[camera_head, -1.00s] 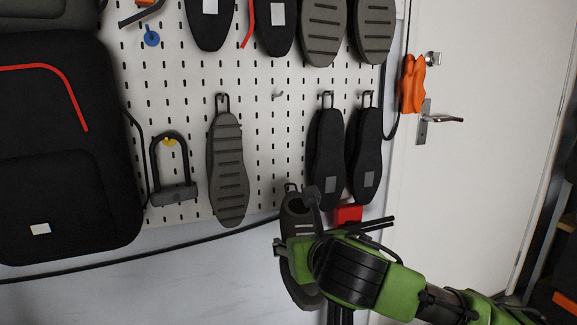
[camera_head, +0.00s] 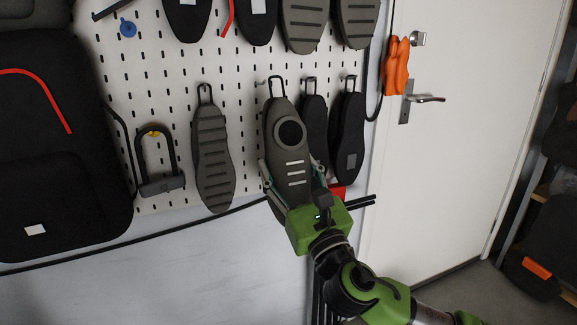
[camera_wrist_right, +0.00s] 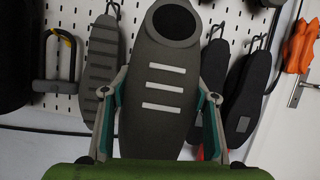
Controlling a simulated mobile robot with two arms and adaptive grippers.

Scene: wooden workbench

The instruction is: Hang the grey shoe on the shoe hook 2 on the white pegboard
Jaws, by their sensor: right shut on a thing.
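The grey shoe (camera_head: 283,160) is upright, toe down, in front of the white pegboard (camera_head: 245,65). Its wire loop (camera_head: 276,84) points up, over the spot of a small bare hook. I cannot tell whether the loop is on that hook. My right gripper (camera_head: 293,180) is shut across the shoe's lower half from below. In the right wrist view the fingers (camera_wrist_right: 162,95) lie on both sides of the shoe (camera_wrist_right: 162,120), with its dark round patch and pale stripes showing. My left gripper is out of view.
Another grey shoe (camera_head: 213,165) hangs to the left, and two black shoes (camera_head: 347,140) hang close on the right, one partly covered. A U-lock (camera_head: 160,185) hangs further left. More shoes hang above. A white door (camera_head: 465,170) stands at the right.

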